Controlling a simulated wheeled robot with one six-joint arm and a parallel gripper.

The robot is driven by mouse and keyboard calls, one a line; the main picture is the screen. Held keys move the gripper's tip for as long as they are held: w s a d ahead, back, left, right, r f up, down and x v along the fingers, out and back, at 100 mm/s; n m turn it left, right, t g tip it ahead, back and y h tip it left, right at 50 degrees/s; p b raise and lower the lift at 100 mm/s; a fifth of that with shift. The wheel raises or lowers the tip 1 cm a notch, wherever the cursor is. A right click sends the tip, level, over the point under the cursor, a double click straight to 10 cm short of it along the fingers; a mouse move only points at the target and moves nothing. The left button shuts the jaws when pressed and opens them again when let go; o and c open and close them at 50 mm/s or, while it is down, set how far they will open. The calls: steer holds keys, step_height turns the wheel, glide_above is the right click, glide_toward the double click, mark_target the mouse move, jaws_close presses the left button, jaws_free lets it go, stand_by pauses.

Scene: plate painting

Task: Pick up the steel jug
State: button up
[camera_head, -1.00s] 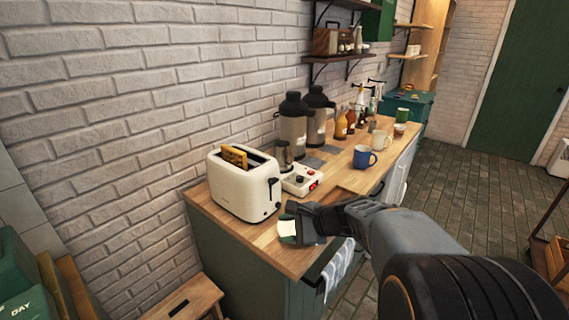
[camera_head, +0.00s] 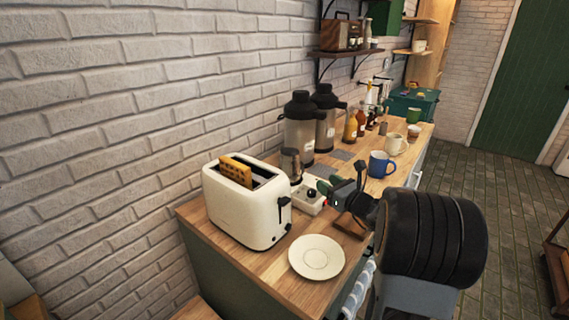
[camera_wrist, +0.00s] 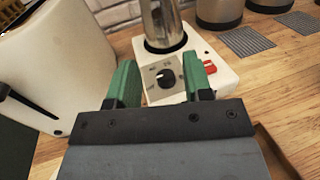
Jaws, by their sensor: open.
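The steel jug (camera_head: 291,164) stands upright on the white hot plate (camera_head: 308,200), between the toaster and the tall flasks. In the wrist view the lower part of the jug (camera_wrist: 162,22) shows at the top centre, and its top is out of frame. My gripper (camera_head: 324,191) is just to the right of the hot plate. In the wrist view its green fingers (camera_wrist: 160,80) are apart and empty, with the hot plate's black knob showing between them. The jug is beyond the fingertips, apart from them.
The white toaster (camera_head: 245,207) with a waffle is close on the left. A white saucer (camera_head: 316,257) lies at the front. Two tall flasks (camera_head: 299,133) stand behind the jug. A blue mug (camera_head: 381,164) and several bottles stand farther along the counter.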

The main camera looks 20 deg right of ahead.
mark_target(303, 168)
steer(key=p+x, duration=0.1)
steer(key=x, duration=0.7)
steer(key=shift+w+a+r, duration=0.1)
steer(key=shift+a, duration=0.1)
steer(key=shift+p+x, duration=0.65)
steer(key=shift+x, duration=2.05)
steer(key=shift+a, duration=0.1)
steer(key=shift+c, duration=0.2)
jaws_close()
